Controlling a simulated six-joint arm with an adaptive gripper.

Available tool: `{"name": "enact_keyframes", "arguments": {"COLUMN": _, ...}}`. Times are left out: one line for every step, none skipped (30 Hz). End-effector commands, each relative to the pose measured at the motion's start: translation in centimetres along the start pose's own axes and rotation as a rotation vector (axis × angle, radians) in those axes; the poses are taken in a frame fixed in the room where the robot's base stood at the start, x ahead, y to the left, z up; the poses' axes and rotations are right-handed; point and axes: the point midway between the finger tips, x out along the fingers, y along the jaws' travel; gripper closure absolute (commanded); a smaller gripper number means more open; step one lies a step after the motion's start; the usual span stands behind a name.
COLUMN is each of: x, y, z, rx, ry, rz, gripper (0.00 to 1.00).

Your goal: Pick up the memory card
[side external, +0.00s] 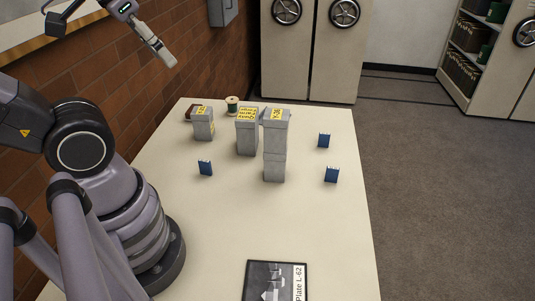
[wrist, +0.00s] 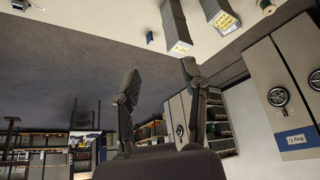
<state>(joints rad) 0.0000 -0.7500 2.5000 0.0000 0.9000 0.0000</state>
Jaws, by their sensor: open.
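Three small blue upright card-like pieces stand on the table: one left of the grey boxes (side external: 205,167), one at the right rear (side external: 323,140), one at the right front (side external: 331,174). They look alike, with pale marks too small to read; I cannot tell which is the memory card. A blue piece also shows in the wrist view (wrist: 149,37). My gripper (side external: 167,58) is high at the upper left, well above and away from the table pieces. In the wrist view my gripper's two fingers (wrist: 160,78) are apart, with nothing between them.
Grey boxes with yellow labels stand mid-table: a short one (side external: 203,130), a taller one (side external: 246,140) and a tall stack (side external: 275,165). A green spool (side external: 232,106) and a brown item (side external: 189,113) lie behind. A framed plate (side external: 270,280) lies at the front. A brick wall borders the left.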

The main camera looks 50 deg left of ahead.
Motion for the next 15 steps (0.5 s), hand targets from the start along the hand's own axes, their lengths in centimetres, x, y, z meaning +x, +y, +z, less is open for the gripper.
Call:
{"name": "enact_keyframes", "arguments": {"x": 0.0, "y": 0.0, "z": 0.0, "rx": 0.0, "ry": 0.0, "rz": 0.0, "gripper": 0.56}}
{"name": "enact_keyframes", "arguments": {"x": 0.0, "y": 0.0, "z": 0.0, "rx": 0.0, "ry": 0.0, "rz": 0.0, "gripper": 0.56}}
{"name": "enact_keyframes", "arguments": {"x": 0.0, "y": 0.0, "z": 0.0, "rx": -0.001, "ry": 0.0, "rz": 0.0, "gripper": 0.56}}
{"name": "enact_keyframes", "arguments": {"x": 0.1, "y": 0.0, "z": -0.1, "rx": -0.006, "ry": -0.002, "rz": -0.001, "gripper": 0.56}}
{"name": "enact_keyframes", "arguments": {"x": 0.2, "y": -0.1, "z": -0.1, "rx": -0.018, "ry": -0.005, "rz": -0.003, "gripper": 0.56}}
{"name": "enact_keyframes", "arguments": {"x": 0.5, "y": -0.2, "z": -0.4, "rx": -0.045, "ry": -0.014, "rz": -0.007, "gripper": 0.56}}
{"name": "enact_keyframes", "arguments": {"x": 0.8, "y": -0.4, "z": -0.7, "rx": -0.077, "ry": -0.023, "rz": -0.011, "gripper": 0.56}}
{"name": "enact_keyframes", "arguments": {"x": 1.3, "y": -0.6, "z": -1.0, "rx": -0.119, "ry": -0.034, "rz": -0.017, "gripper": 0.56}}
{"name": "enact_keyframes", "arguments": {"x": 2.1, "y": -1.0, "z": -1.5, "rx": -0.191, "ry": -0.052, "rz": -0.029, "gripper": 0.56}}
{"name": "enact_keyframes", "arguments": {"x": 2.9, "y": -1.4, "z": -2.0, "rx": -0.258, "ry": -0.068, "rz": -0.039, "gripper": 0.56}}
{"name": "enact_keyframes", "arguments": {"x": 3.8, "y": -1.8, "z": -2.5, "rx": -0.334, "ry": -0.084, "rz": -0.052, "gripper": 0.56}}
{"name": "enact_keyframes", "arguments": {"x": 5.2, "y": -2.6, "z": -3.0, "rx": -0.446, "ry": -0.108, "rz": -0.072, "gripper": 0.56}}
{"name": "enact_keyframes", "arguments": {"x": 6.3, "y": -3.2, "z": -3.4, "rx": -0.535, "ry": -0.125, "rz": -0.089, "gripper": 0.56}}
{"name": "enact_keyframes", "arguments": {"x": 7.5, "y": -3.9, "z": -3.7, "rx": -0.627, "ry": -0.141, "rz": -0.107, "gripper": 0.56}}
{"name": "enact_keyframes", "arguments": {"x": 9.2, "y": -4.9, "z": -4.0, "rx": -0.752, "ry": -0.161, "rz": -0.132, "gripper": 0.56}}
